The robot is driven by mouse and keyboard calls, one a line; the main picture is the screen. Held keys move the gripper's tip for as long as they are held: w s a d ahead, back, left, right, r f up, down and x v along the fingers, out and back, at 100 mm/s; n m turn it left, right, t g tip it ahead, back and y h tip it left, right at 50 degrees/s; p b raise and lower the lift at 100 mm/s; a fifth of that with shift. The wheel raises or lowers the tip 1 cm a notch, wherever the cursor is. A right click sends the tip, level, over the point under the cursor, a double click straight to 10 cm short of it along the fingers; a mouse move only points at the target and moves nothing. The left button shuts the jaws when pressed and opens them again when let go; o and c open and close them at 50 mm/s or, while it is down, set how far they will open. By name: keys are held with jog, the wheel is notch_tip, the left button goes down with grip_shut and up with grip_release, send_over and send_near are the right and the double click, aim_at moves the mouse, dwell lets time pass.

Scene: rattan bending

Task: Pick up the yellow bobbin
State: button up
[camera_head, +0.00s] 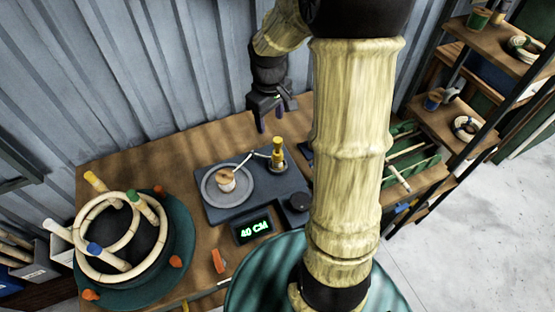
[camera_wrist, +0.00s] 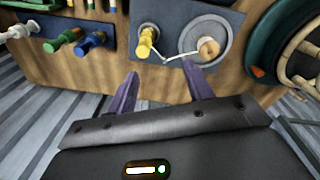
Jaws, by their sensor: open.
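The yellow bobbin (camera_head: 277,152) stands upright on the right side of a dark device (camera_head: 226,203) on the wooden table. A pale cord runs from it to a wooden piece (camera_head: 226,181) on a round grey plate. My gripper (camera_head: 263,124) is open and empty, apart from the bobbin and above the table toward the wall. In the wrist view, the yellow bobbin (camera_wrist: 146,40) shows beyond the left finger of my gripper (camera_wrist: 160,88), and nothing is between the fingers.
A rattan ring form (camera_head: 110,262) stands at left. Shelves (camera_head: 455,120) stand at right. Corrugated wall (camera_head: 150,70) is behind.

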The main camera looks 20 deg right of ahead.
aim_at(278, 139)
jog(key=shift+n+g, duration=0.3)
jog(key=shift+n, duration=0.4)
jog(key=w+d, duration=0.3)
jog(key=shift+w+d, duration=0.1)
jog(key=shift+d, duration=0.3)
notch_tip(278, 139, down, 12)
jog(key=shift+f+p, duration=0.1)
jog(key=shift+p, duration=0.75)
jog(key=shift+w+f+p, duration=0.15)
jog(key=shift+f+p, duration=0.75)
jog(key=shift+f, duration=1.65)
jog(key=shift+c, duration=0.3)
